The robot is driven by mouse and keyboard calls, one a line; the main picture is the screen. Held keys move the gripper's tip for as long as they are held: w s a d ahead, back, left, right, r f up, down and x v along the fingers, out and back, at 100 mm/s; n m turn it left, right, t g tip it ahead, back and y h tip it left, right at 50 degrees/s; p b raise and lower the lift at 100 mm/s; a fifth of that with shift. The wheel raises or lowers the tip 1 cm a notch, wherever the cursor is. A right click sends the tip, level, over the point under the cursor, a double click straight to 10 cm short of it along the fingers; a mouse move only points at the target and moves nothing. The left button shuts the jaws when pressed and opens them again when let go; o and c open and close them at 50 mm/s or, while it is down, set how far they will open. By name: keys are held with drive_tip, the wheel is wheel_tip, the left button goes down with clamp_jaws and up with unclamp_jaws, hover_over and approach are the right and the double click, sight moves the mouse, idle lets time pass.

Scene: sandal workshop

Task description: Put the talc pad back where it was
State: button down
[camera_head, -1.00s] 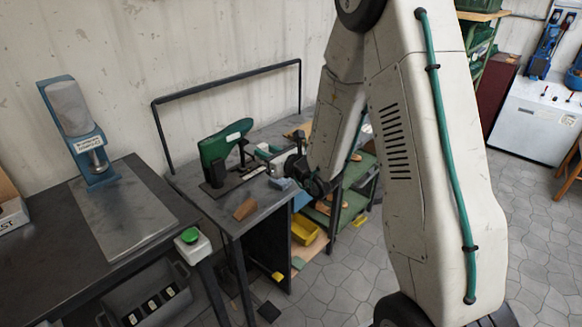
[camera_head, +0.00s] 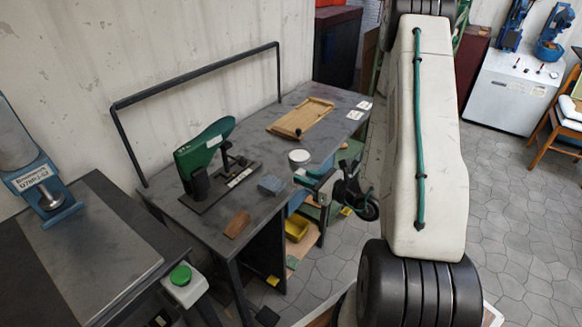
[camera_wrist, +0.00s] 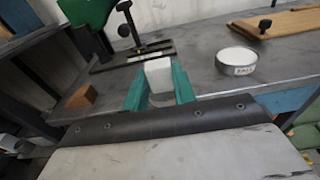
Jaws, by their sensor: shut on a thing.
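My gripper (camera_wrist: 160,88) is shut on a pale block, which I take to be the talc pad (camera_wrist: 158,74), between its teal fingers. A round white-topped tin (camera_wrist: 237,61) with a blurred label stands on the dark bench (camera_wrist: 200,76), to the right of the gripper. It also shows in the head view (camera_head: 299,157).
A green tool on a dark base (camera_head: 203,160) stands at the bench's left, with a brown block (camera_head: 237,224) in front. A wooden board (camera_head: 301,118) lies farther back. A black rail (camera_head: 200,73) runs along the wall side. Bench top between board and green tool is clear.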

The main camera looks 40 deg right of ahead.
hover_over(293, 175)
drive_tip(key=shift+f, duration=0.6)
wheel_tip(293, 175, down, 4)
drive_tip(key=shift+r, duration=0.25)
drive_tip(key=shift+s, duration=0.1)
drive_tip(key=c, duration=1.1)
unclamp_jaws()
drive_tip(key=shift+c, duration=0.2)
